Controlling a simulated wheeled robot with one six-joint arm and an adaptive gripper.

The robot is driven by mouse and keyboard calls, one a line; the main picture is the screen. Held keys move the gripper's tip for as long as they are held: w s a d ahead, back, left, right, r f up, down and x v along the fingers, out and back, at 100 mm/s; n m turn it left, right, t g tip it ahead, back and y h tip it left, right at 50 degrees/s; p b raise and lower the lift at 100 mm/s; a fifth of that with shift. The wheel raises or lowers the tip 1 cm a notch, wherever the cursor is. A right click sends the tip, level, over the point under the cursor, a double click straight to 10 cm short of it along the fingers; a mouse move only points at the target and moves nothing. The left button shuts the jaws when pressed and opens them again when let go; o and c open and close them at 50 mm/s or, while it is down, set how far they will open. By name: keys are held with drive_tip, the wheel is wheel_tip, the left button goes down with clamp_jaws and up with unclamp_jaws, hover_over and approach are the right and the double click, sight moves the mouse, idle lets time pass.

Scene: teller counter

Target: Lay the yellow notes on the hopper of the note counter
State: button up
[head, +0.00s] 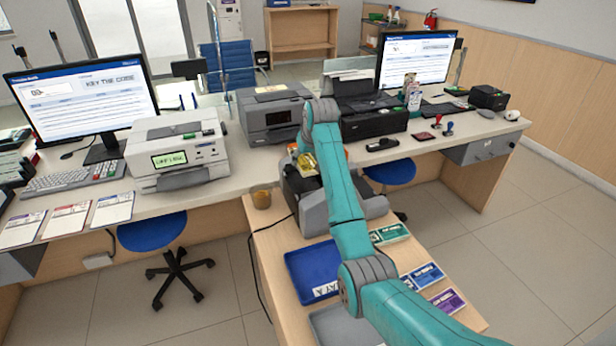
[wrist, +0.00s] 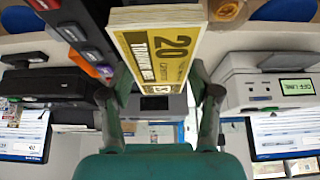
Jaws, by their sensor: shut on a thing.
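The yellow notes (wrist: 165,48) are a thick banded stack marked 20, held between the two fingers of my gripper (wrist: 163,82) in the wrist view. In the head view a small part of the yellow notes (head: 307,163) shows left of my teal arm, above the note counter. The note counter (head: 313,213) is a dark grey machine on the wooden side table, partly behind my arm. Its hopper is mostly hidden there. The wrist view shows a dark panel with coloured buttons (wrist: 82,38) close beside the notes. I cannot tell whether the notes touch the machine.
A blue tray (head: 300,272) and a grey tray (head: 325,322) lie on the side table. Green notes (head: 390,234), blue notes (head: 424,276) and purple notes (head: 447,300) lie right of my arm. A brass-coloured cup (head: 262,198) stands left of the counter. Printers and monitors line the long desk.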

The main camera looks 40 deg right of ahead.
sight(307, 163)
wheel_tip(307, 163, down, 3)
drive_tip(key=shift+d+f, duration=0.1)
drive_tip(key=shift+f, duration=2.45)
drive_tip(key=shift+f, duration=0.1)
drive_tip(key=o, duration=1.3)
drive_tip(key=shift+c, duration=0.2)
drive_tip(key=v, duration=1.1)
drive_tip(key=shift+s+r, duration=0.1)
drive_tip(key=shift+r, duration=0.3)
drive_tip(key=shift+s+a+r, duration=0.15)
drive_tip(key=shift+a+r, duration=0.05)
drive_tip(key=shift+a, duration=0.1)
